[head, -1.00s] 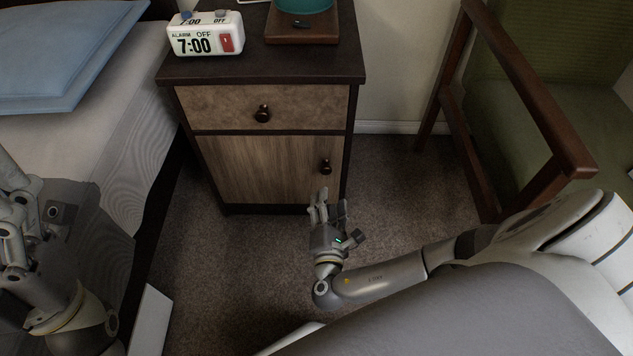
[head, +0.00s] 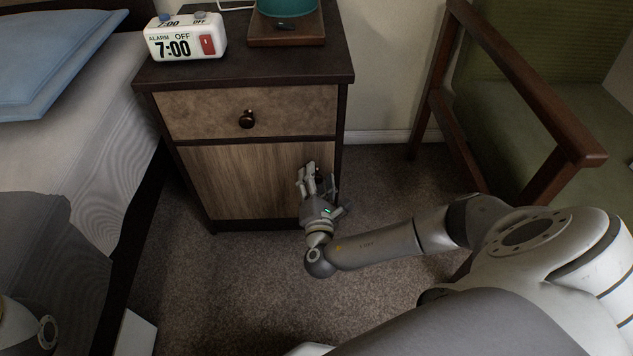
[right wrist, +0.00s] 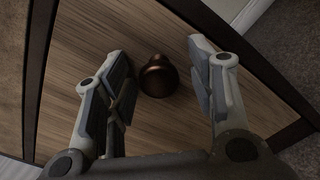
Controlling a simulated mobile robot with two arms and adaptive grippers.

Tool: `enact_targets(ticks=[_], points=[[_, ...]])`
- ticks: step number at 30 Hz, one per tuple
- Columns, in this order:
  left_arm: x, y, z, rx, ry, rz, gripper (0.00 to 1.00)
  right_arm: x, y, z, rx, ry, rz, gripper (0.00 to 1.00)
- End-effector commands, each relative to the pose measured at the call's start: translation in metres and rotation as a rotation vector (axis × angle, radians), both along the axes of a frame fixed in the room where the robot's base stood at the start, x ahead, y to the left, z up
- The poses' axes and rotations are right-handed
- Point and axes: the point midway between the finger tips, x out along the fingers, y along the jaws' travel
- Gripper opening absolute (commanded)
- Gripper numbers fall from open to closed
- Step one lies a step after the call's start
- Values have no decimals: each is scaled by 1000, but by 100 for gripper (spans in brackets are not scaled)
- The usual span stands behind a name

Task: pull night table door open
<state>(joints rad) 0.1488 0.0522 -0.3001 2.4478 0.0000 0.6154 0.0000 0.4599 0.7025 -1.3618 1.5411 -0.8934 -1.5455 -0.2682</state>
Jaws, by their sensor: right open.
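The night table (head: 245,72) stands in the middle of the head view, with a light wooden door (head: 235,182) below its drawer. The door looks shut. My right gripper (head: 318,175) is in front of the door's right side. In the right wrist view, the gripper (right wrist: 159,62) is open, with the round dark bronze door knob (right wrist: 158,78) between its two spread fingers. A gap shows between the knob and each finger. In the head view the gripper mostly hides this knob. My left gripper is out of view.
The drawer (head: 200,115) has its own dark knob (head: 247,119). A white alarm clock (head: 185,37) stands on top of the table. A bed (head: 70,150) is close on the left and a wooden-armed chair (head: 520,90) on the right. Carpet (head: 220,275) lies in front.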

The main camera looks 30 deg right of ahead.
Motion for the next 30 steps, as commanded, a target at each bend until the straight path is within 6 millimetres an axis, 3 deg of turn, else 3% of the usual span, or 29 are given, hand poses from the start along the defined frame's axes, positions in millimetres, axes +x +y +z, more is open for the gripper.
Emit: enact_targets(ticks=[8, 20, 30], points=[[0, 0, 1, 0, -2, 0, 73, 1, -1, 0, 0, 0, 0, 51], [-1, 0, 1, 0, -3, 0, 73, 1, -1, 0, 0, 0, 0, 0], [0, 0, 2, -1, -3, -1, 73, 1, 0, 0, 2, 0, -15, 0]])
